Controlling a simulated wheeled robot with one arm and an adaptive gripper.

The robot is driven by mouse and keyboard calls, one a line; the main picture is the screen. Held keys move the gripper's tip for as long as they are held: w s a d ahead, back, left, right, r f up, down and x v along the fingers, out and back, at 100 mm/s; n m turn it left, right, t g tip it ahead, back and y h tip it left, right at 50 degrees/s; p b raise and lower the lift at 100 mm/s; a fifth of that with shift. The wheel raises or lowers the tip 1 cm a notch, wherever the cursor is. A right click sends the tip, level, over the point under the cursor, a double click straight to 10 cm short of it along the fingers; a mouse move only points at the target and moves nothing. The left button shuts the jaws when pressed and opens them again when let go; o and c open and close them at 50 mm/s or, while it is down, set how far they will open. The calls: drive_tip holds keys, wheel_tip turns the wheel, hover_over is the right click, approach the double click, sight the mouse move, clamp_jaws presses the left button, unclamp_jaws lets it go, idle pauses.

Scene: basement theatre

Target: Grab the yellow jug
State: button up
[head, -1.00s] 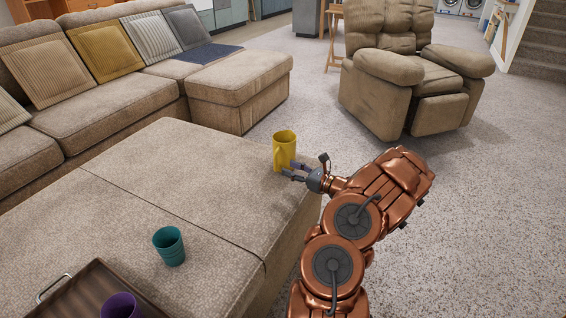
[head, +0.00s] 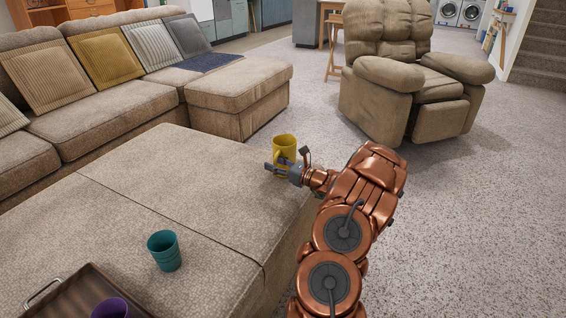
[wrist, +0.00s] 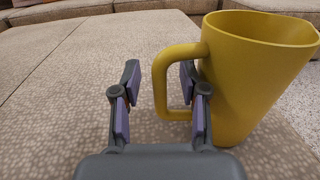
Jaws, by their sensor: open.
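The yellow jug (head: 284,146) stands upright near the far right corner of the beige ottoman (head: 190,165). In the wrist view the jug (wrist: 248,75) fills the right side, with its handle (wrist: 162,80) pointing left. My gripper (head: 273,166) is open at the near side of the jug. In the wrist view my gripper (wrist: 158,82) has one finger left of the handle. The other finger overlaps the handle opening, between the handle's outer bar and the jug's body. I cannot tell whether the fingers touch the jug.
A teal cup (head: 164,250) stands on the ottoman, nearer me. A dark tray (head: 72,300) with a purple cup (head: 110,308) is at the lower left. A sofa (head: 100,110) runs behind, and a recliner (head: 414,85) stands on open carpet at the right.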

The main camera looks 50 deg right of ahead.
drive_tip(key=shift+c, duration=0.3)
clamp_jaws()
idle(0.4)
